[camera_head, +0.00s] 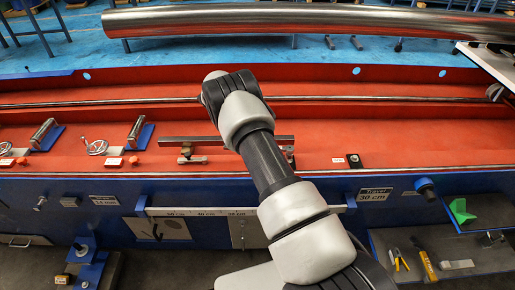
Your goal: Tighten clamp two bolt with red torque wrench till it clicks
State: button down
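My arm reaches up through the middle of the camera_head view and bends over near the red bed. My gripper cannot be made out; the arm's own links hide that area. A dark bar (208,141) lies across the red bed, with a small brass-and-steel fitting (187,154) under its left part. Another small fitting (290,153) shows at its right end, just right of my arm. I cannot tell whether either is clamp two, and no bolt head is clear. I do not see a red torque wrench.
A long steel tube (320,20) spans the back.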

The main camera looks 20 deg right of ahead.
jog(key=shift+r, duration=0.5)
dwell(0.7)
